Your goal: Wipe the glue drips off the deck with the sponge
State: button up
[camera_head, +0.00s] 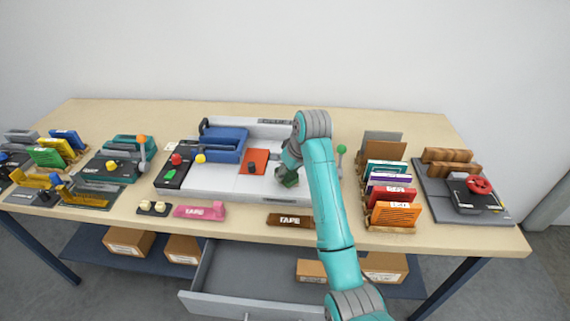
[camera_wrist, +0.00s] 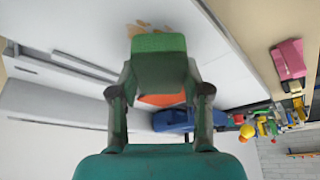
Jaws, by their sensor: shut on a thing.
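My gripper (camera_head: 289,170) is over the right part of the pale deck (camera_head: 225,184). It is shut on a green sponge (camera_head: 290,181), which is at or just above the deck; I cannot tell whether it touches. In the wrist view the sponge (camera_wrist: 158,48) sits between the two fingers of my gripper (camera_wrist: 160,88). Tan glue drips (camera_wrist: 188,36) show on the deck just beyond the sponge, partly hidden by it. In the head view my arm and gripper hide that area.
An orange plate with a dark knob (camera_head: 257,155) and a blue part (camera_head: 225,140) stand on the deck, left of my gripper. A card rack (camera_head: 392,215) is to the right. A brown tape block (camera_head: 290,220) lies in front. The drawer (camera_head: 250,295) below is open.

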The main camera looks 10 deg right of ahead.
aim_at(298, 174)
jog(key=shift+f, duration=0.65)
jog(key=shift+d, duration=0.25)
jog(key=shift+s+d+f, duration=0.1)
jog(key=shift+s+d, duration=0.2)
jog(key=shift+d, duration=0.45)
jog(key=shift+s+d+f, duration=0.1)
jog(key=shift+s+d, duration=0.2)
jog(key=shift+d, duration=0.4)
jog(key=shift+s+d, duration=0.15)
jog(key=shift+d, duration=0.15)
jog(key=shift+w+a, duration=0.35)
jog(key=shift+a, duration=0.5)
jog(key=shift+w+a, duration=0.2)
jog(key=shift+a, duration=0.35)
jog(key=shift+w+a, duration=0.2)
jog(key=shift+a, duration=0.3)
jog(key=shift+w+a+r, duration=0.1)
jog(key=shift+a+r, duration=0.05)
jog(key=shift+r, duration=3.9)
jog(key=shift+f, duration=0.1)
